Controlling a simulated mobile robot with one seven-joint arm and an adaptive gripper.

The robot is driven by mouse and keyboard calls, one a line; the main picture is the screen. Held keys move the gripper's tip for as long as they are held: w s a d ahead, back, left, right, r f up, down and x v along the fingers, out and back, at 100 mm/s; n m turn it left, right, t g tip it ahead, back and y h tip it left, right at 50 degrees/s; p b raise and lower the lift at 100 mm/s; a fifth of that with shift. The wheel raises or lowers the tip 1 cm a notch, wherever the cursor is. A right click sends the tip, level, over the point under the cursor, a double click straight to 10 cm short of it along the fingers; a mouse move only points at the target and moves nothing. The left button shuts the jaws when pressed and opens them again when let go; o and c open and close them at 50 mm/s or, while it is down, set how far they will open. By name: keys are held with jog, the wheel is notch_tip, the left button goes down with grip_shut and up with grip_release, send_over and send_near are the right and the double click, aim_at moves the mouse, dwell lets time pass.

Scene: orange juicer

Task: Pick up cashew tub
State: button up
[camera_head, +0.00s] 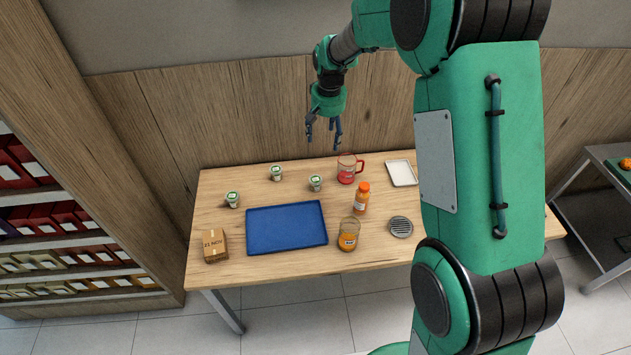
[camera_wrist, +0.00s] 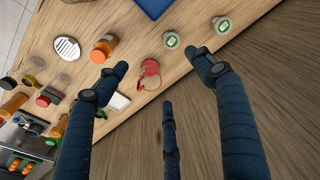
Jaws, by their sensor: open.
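Three small tubs with green-and-white lids stand on the wooden table: one at the left (camera_head: 232,199), one at the back (camera_head: 277,173) and one nearer the middle (camera_head: 316,183). Their labels are too small to read, so I cannot tell which is the cashew tub. Two tubs show in the wrist view, one at the upper middle (camera_wrist: 171,40) and one farther right (camera_wrist: 222,24). My gripper (camera_head: 323,138) is open and empty, hanging fingers-down above the table's back edge. It is apart from every tub; the middle tub and the red-labelled jug are closest below.
A jug with a red handle (camera_head: 346,172) stands right of the middle tub. A blue tray (camera_head: 286,228), cardboard box (camera_head: 214,245), orange bottle (camera_head: 361,198), orange-filled jar (camera_head: 348,234), round grate (camera_head: 400,227) and white tray (camera_head: 402,173) are also on the table. A wooden wall stands behind.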

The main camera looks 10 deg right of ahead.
jog(key=g+p, duration=0.1)
jog(key=p, duration=0.2)
send_over(316, 179)
notch_tip(316, 179, down, 16)
jog(key=shift+w+a+f, duration=0.1)
jog(key=shift+w+a, duration=0.05)
jog(key=shift+a, duration=0.15)
jog(key=shift+f, duration=0.1)
notch_tip(316, 179, down, 8)
jog(key=shift+f, duration=0.2)
jog(key=shift+d+f, duration=0.2)
jog(key=shift+f, duration=2.4)
jog(key=c, duration=1.3)
